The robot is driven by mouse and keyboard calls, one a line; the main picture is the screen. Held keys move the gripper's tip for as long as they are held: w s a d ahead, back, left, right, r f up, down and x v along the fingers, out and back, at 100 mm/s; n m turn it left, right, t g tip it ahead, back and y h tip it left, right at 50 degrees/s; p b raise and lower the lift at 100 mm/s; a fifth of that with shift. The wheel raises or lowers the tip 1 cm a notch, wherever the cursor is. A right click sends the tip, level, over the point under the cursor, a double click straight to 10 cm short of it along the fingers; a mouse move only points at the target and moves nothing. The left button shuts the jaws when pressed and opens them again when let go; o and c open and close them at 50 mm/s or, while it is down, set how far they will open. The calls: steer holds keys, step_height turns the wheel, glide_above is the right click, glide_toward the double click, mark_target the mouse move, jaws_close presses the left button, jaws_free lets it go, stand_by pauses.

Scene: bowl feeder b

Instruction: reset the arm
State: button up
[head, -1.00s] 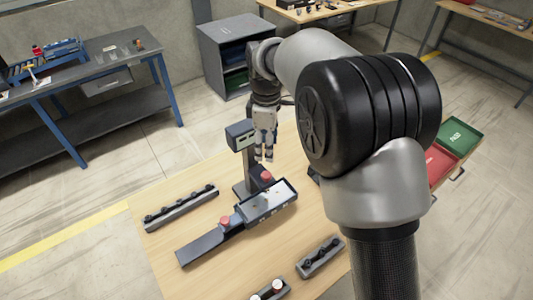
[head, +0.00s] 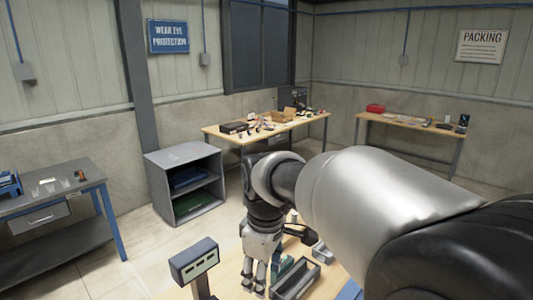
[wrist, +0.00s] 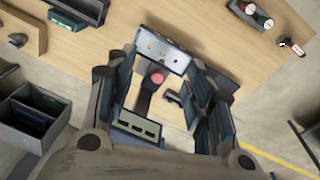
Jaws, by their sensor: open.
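My gripper (head: 254,278) hangs fingers-down over the wooden table, at the lower middle of the head view. In the wrist view my gripper (wrist: 160,65) has its two fingers wide apart with nothing held between them. Beyond the fingers, lower down, are a red round knob (wrist: 157,76) and a pale metal tray (wrist: 163,51). A grey box on a post (head: 194,260) stands left of my gripper in the head view. My arm's large links cover the right side of the head view and hide much of the table.
A grey open shelf unit (head: 184,156) stands behind, left of my arm. A workbench (head: 60,181) is at the left. Two wooden tables, a cluttered one (head: 215,131) and a packing one (head: 455,134), stand at the back. Bare floor lies between the bench and shelf.

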steer(key=s+d+f+m+t+b, duration=0.1)
steer(key=s+d+f+m+b, duration=0.3)
steer(key=s, duration=0.7)
steer(key=s+d+f+m+t+b, duration=0.2)
steer(key=s+d+f+m+b, duration=0.2)
steer(key=s+d+m, duration=0.4)
steer(key=s+d, duration=0.3)
steer(key=shift+f+m+h, duration=0.25)
steer(key=shift+m+h, duration=0.05)
steer(key=shift+m, duration=0.1)
